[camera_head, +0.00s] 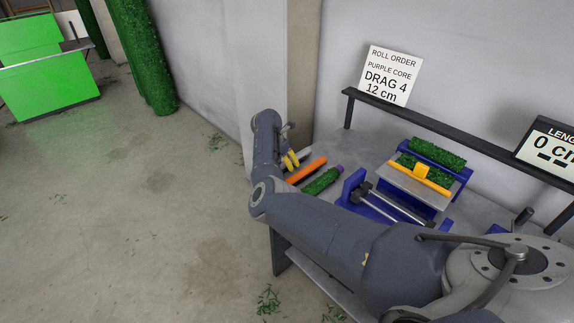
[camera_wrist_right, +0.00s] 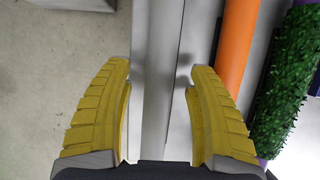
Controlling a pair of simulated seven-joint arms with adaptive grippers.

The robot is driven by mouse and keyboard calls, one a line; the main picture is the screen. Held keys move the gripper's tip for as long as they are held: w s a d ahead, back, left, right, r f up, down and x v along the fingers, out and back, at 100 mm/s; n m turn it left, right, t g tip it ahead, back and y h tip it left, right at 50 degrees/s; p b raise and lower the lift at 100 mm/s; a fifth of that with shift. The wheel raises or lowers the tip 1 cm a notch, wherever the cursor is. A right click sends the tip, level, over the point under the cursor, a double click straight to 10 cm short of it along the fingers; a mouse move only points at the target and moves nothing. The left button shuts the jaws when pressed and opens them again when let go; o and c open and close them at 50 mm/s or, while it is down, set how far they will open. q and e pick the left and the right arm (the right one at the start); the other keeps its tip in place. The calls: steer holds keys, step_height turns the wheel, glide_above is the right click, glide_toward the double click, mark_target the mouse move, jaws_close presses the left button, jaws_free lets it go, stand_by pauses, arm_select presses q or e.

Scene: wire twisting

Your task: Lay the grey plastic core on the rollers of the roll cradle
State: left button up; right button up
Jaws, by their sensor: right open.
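The grey plastic core (camera_wrist_right: 157,85) runs upright through the middle of the right wrist view, between the two yellow fingers. My right gripper (camera_wrist_right: 163,120) is open, with gaps between its fingers and the core. In the head view my right gripper (camera_head: 290,161) is at the left end of the table, beside the orange core (camera_head: 307,170). The roll cradle (camera_head: 352,186) is blue with metal rollers (camera_head: 397,208), and stands to the right, partly hidden by my right arm. No core shows on its visible rollers. My left gripper is not in view.
A green leafy roll with purple ends (camera_head: 322,181) lies beside the orange core. A blue frame with green leafy rolls (camera_head: 438,153) and a yellow-handled plate (camera_head: 421,171) stands behind the cradle. A sign (camera_head: 389,75) reads purple core, drag 4, 12 cm.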

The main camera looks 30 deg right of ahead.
steer(key=shift+x, duration=0.8)
steer(key=shift+c, duration=0.2)
jaws_close()
